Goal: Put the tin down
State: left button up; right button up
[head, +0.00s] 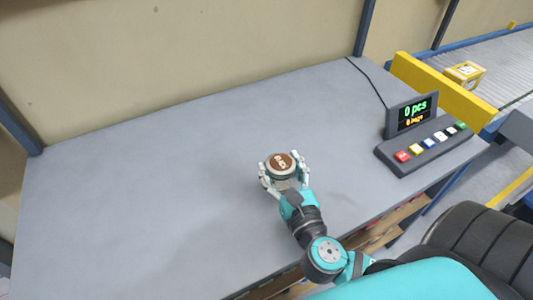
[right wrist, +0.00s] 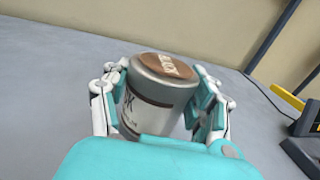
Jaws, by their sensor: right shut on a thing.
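A silver tin (head: 281,172) with a brown lid is between the fingers of my right gripper (head: 283,179), near the middle of the grey table (head: 150,180). In the right wrist view the tin (right wrist: 158,97) stands nearly upright, with a dark band and lettering on its side. The right gripper's fingers (right wrist: 160,100) press on it from both sides. I cannot tell whether its base touches the table; the gripper hides its lower part. My left gripper is not in view.
A control panel with coloured buttons (head: 425,148) and a display (head: 411,113) reading 0 pcs stands at the table's right end. A yellow barrier (head: 440,90) and a conveyor (head: 500,70) lie beyond it. The table left of the tin is clear.

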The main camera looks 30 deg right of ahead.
aim_at(290, 176)
jog(key=v, duration=0.2)
jog(key=d+b+v, duration=0.1)
jog(key=v, duration=0.1)
jog(key=shift+s+a+r, duration=0.1)
jog(key=shift+s+r, duration=0.1)
jog(key=shift+s, duration=0.25)
jog(key=shift+s+r, duration=0.1)
jog(key=shift+s, duration=0.1)
jog(key=w+a+r+n+y+p, duration=0.2)
jog(key=a+r+y+p, duration=0.1)
jog(key=a+p, duration=0.2)
jog(key=shift+a+y, duration=0.35)
jog(key=shift+y, duration=0.05)
jog(key=shift+w, duration=0.1)
